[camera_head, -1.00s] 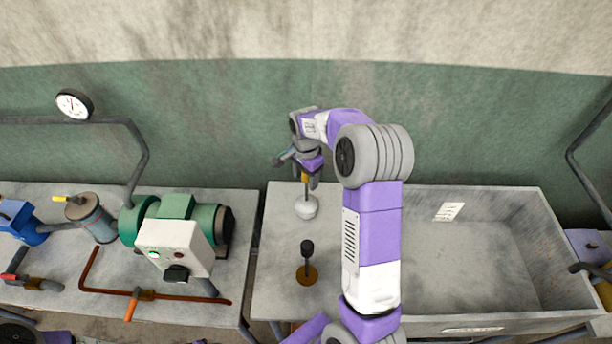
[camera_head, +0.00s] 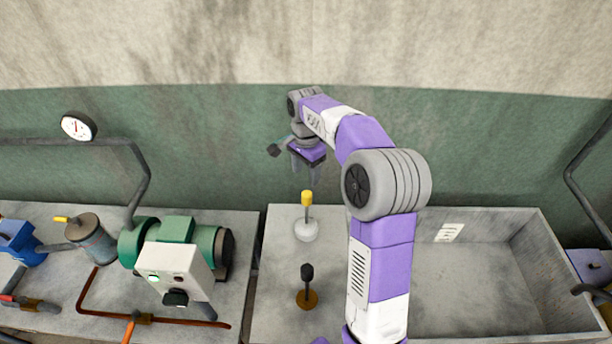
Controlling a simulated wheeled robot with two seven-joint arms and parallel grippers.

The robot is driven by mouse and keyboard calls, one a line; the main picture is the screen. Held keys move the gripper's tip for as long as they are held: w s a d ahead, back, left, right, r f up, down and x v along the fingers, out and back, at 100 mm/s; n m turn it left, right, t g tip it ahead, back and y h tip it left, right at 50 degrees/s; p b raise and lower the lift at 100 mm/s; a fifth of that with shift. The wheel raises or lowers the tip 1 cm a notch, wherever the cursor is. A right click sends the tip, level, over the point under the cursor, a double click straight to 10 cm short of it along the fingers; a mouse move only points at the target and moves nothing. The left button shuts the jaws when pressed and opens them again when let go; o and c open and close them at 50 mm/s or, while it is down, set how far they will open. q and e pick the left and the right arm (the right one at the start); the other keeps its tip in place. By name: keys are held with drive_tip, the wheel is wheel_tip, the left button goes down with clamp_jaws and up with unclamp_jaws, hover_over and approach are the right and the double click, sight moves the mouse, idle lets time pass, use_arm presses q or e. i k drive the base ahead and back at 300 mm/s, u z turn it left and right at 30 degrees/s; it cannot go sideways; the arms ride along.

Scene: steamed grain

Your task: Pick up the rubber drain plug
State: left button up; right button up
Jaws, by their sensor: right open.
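Two upright plug-like pieces stand on the grey worktop left of the basin. One has a white round base, a thin stem and a yellow top (camera_head: 306,198). The nearer one has an orange-brown disc base, a dark stem and a black knob (camera_head: 307,271). I cannot tell for sure from looks which is the rubber drain plug. My right gripper (camera_head: 304,170) is open and empty, pointing down just above the yellow top, apart from it. My left gripper is not in view.
My right arm crosses above the basin's left edge. The empty grey basin (camera_head: 530,250) has raised walls. On the left bench stand a green pump motor (camera_head: 172,231), a white switch box (camera_head: 172,262) and pipes. A gap separates this bench from the worktop.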

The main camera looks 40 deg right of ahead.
sight(307, 300)
drive_tip(key=k, duration=1)
